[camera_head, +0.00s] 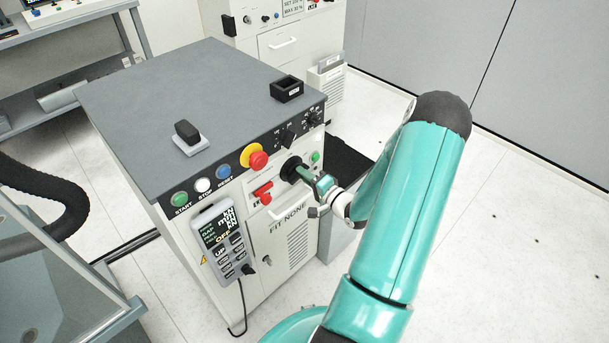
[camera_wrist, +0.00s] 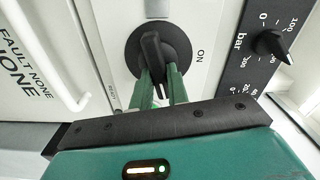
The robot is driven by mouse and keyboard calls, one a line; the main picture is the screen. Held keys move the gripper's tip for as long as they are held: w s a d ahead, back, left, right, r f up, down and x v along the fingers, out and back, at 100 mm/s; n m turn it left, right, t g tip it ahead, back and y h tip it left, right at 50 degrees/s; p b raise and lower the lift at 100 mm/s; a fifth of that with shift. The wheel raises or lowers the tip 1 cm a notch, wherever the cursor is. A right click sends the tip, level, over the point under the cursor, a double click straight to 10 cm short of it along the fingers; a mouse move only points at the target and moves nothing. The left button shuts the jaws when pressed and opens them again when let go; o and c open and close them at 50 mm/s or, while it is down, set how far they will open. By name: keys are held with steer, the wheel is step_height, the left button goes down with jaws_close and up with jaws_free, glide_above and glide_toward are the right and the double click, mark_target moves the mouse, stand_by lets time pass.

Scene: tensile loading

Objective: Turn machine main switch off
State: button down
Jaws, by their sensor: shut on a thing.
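The machine main switch is a black round rotary switch with a bar handle (camera_wrist: 151,47) on the cabinet's front panel. In the head view the switch (camera_head: 289,169) sits right of a red handle. My gripper (camera_wrist: 160,78) has its two green fingers closed on the lower end of the bar handle. In the head view my gripper (camera_head: 308,178) reaches the switch from the right. An "ON" label (camera_wrist: 200,55) is right of the dial in the wrist view. The handle runs nearly up and down in that view. Other small text there is too small to read.
A red-and-yellow emergency stop (camera_head: 255,158), a red handle (camera_head: 262,193) and a small green light (camera_head: 315,157) are close by. A pendant (camera_head: 222,243) hangs on the front. The wrist view shows a bar-scale knob (camera_wrist: 270,44) and a white door handle (camera_wrist: 50,65).

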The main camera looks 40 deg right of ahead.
steer(key=shift+f+m, duration=0.15)
steer(key=shift+m, duration=1.05)
steer(key=c, duration=1.4)
jaws_free()
steer(key=shift+o, duration=0.2)
steer(key=s, duration=1.4)
steer(key=shift+d, duration=0.15)
